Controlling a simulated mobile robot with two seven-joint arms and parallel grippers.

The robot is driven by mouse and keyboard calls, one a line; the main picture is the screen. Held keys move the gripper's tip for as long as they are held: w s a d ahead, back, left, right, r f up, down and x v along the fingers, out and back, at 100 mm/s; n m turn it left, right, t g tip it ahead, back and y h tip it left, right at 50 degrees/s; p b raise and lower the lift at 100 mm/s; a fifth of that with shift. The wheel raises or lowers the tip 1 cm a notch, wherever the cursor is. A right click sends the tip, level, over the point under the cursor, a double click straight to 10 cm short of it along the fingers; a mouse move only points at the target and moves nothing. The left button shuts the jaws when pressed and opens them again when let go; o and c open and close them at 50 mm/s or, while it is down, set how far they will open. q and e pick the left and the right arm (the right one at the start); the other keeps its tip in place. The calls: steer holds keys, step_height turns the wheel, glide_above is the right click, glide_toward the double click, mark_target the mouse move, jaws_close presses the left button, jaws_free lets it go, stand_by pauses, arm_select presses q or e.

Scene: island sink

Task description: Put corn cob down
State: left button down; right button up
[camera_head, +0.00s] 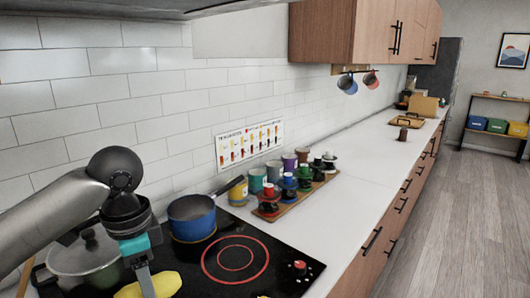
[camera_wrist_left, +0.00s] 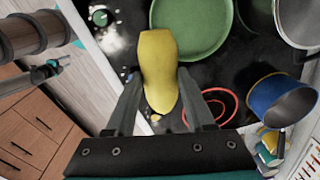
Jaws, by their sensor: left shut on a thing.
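The yellow corn cob (camera_wrist_left: 157,55) is between the fingers of my left gripper (camera_wrist_left: 159,80) in the left wrist view, and they are shut on it. In the head view the left gripper (camera_head: 147,280) holds the cob (camera_head: 168,284) low at the bottom edge, over the front of the black cooktop. In the wrist view the cob's far end overlaps the edge of a round green dish (camera_wrist_left: 200,30). I cannot tell whether they touch. What seems to be my right gripper (camera_wrist_left: 60,66) shows small at the left of the wrist view, its jaws unclear.
Cups and a wooden tray (camera_head: 325,182) with colourful items stand on the counter. Farther right, the white counter (camera_head: 365,160) is mostly clear.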

arm_select(q)
steer(key=s+d+f+n+b, duration=0.3)
steer(key=s+d+f+n, duration=0.2)
steer(key=n, duration=0.6)
steer(key=shift+s, duration=1)
steer(key=shift+f, duration=0.15)
